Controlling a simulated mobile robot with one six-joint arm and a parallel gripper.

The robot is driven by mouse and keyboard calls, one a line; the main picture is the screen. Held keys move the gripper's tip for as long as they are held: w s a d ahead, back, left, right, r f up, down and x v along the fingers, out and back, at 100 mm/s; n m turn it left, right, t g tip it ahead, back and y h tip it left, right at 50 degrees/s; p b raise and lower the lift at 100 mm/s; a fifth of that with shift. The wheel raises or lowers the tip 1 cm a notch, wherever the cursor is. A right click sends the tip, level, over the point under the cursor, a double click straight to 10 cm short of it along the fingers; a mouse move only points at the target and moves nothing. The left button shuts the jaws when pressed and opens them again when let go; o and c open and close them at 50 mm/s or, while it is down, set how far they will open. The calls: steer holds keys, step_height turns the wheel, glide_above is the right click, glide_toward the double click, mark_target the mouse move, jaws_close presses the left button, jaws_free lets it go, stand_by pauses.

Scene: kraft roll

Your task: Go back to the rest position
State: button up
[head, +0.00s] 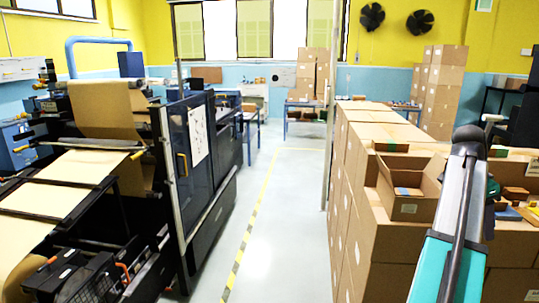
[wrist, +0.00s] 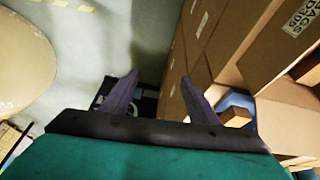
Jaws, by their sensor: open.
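My gripper (wrist: 162,97) shows in the wrist view with its two dark fingers spread apart and nothing between them. It is open above the floor, beside the stacked cartons. In the head view my teal and grey arm rises at the right, in front of the carton stack, and the fingertips cannot be made out there.
A large carton stack (head: 375,200) with an open box (head: 410,190) on top stands at the right. A machine with kraft paper (head: 105,110) fills the left. A clear floor aisle (head: 285,215) with a yellow-black line runs between them. A round roll (wrist: 22,65) shows at left in the wrist view.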

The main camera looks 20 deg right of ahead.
steer(key=w+a+f+n+b, duration=0.1)
steer(key=w+a+f+n, duration=0.1)
steer(key=w+a+f, duration=0.45)
steer(key=w+a+f+n+y, duration=0.1)
steer(key=w+f+n, duration=0.15)
steer(key=f, duration=0.65)
steer(key=w+a+f+n+b, duration=0.1)
steer(key=w+a+f+n, duration=0.15)
steer(key=w+f, duration=0.45)
steer(key=w+a+f+n+y+b, duration=0.1)
steer(key=w+a+f+n, duration=0.15)
steer(key=a+f, duration=0.85)
steer(key=w+a+f+n+y+b, duration=0.1)
steer(key=w+a+f+n, duration=0.15)
steer(key=a+f, duration=0.85)
steer(key=s+a+f+n+g+b, duration=0.1)
steer(key=s+a+f+n, duration=0.2)
steer(key=a+f, duration=0.55)
steer(key=s+a+f+n+b, duration=0.1)
steer(key=s+a+f+n, duration=0.2)
steer(key=a+f, duration=0.55)
steer(key=s+a+f+n+g+b, duration=0.2)
steer(key=s+a+f+n, duration=0.3)
steer(key=s+a+f, duration=0.8)
steer(key=s+f, duration=0.1)
steer(key=s, duration=0.3)
steer(key=shift+f+n+g+y, duration=0.2)
steer(key=shift+n+g+y, duration=0.1)
steer(key=shift+c, duration=0.4)
